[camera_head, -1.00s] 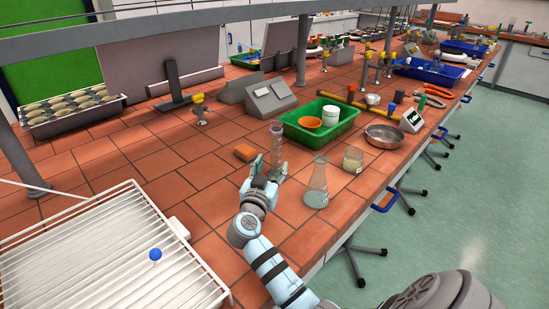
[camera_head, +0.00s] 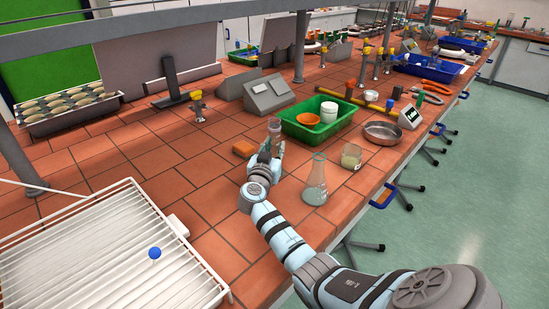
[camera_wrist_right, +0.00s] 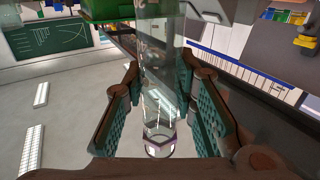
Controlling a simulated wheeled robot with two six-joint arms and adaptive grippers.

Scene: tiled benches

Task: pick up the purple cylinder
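The cylinder is a clear, tall glass tube (camera_head: 275,128) standing on the tiled bench, with its top showing above my right gripper (camera_head: 270,150) in the head view. In the right wrist view the glass cylinder (camera_wrist_right: 161,85) lies between the two green-padded fingers of my right gripper (camera_wrist_right: 163,95), with a purple-tinted ring at its near end. A gap shows between the pads and the glass, so the fingers look open around it. The cylinder's lower part is hidden by the gripper in the head view. My left gripper is not in view.
A conical flask (camera_head: 315,182) and a beaker (camera_head: 351,157) stand right of the gripper. An orange block (camera_head: 243,148) lies to its left. A green tray (camera_head: 330,134) and a metal bowl (camera_head: 382,133) are behind. A white wire rack (camera_head: 95,262) fills the front left.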

